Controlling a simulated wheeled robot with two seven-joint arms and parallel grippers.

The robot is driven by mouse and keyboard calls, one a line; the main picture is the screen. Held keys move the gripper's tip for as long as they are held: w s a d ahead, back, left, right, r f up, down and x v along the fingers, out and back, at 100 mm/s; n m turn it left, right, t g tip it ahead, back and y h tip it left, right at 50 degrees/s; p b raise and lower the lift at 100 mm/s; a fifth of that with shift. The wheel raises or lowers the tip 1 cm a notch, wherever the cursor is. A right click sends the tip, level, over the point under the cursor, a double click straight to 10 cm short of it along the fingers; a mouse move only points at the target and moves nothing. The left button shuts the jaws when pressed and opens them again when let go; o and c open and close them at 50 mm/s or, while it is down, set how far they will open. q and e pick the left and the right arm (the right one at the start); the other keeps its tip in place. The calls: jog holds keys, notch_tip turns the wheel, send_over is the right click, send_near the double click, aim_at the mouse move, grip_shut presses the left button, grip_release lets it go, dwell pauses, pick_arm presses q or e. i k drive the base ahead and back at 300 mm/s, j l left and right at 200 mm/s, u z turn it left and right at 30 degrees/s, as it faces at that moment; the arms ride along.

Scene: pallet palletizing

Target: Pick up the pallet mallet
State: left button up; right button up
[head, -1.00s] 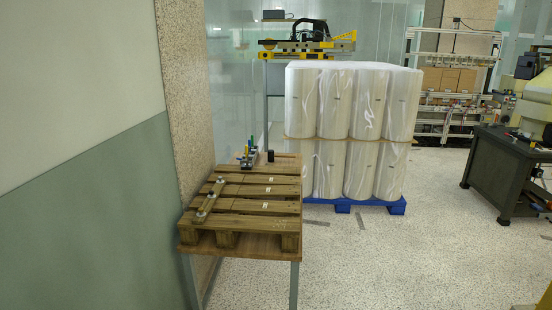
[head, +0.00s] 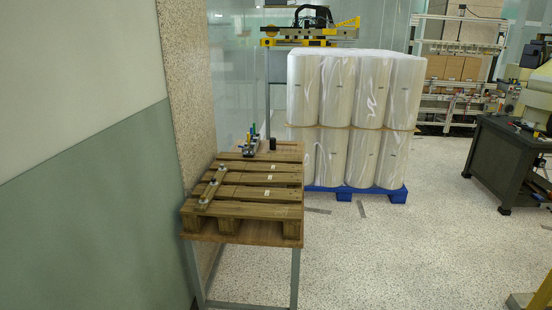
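What looks like the pallet mallet (head: 272,144), a small dark head, rests at the back of the wooden table (head: 231,232), behind the wooden pallet (head: 262,193). Its handle is hard to make out against the table's wood. The pallet lies flat on the table, with a bar carrying round metal parts (head: 209,190) along its left side. Neither of my grippers shows in the head view.
A small rack of coloured tools (head: 252,145) stands left of the mallet. Wrapped white rolls (head: 350,90) on a blue pallet (head: 343,194) stand behind the table. A wall (head: 85,150) closes the left side. Floor on the right is open, up to a dark workbench (head: 499,160).

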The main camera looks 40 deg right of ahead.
aim_at(273, 143)
jog(key=i+l+z, duration=0.2)
jog(key=l+z, duration=0.2)
jog(key=i+l+z, duration=0.2)
jog(key=z, duration=0.25)
jog(key=i+l+z, duration=0.65)
jog(key=z, duration=0.15)
jog(key=i+l+z, duration=0.2)
jog(key=z, duration=0.2)
jog(key=i+z, duration=0.4)
jog(key=i+u, duration=0.25)
jog(key=i, duration=0.25)
jog(key=i+l+u, duration=0.1)
jog(key=i+u, duration=0.15)
jog(key=i, duration=0.25)
jog(key=i+l+u, duration=0.25)
jog(key=i, duration=0.25)
jog(key=i+u, duration=0.3)
jog(key=i, duration=0.3)
jog(key=i+u, duration=0.25)
jog(key=i, duration=0.35)
jog(key=i+l+u, duration=0.3)
jog(key=i, duration=0.3)
jog(key=i+j, duration=0.05)
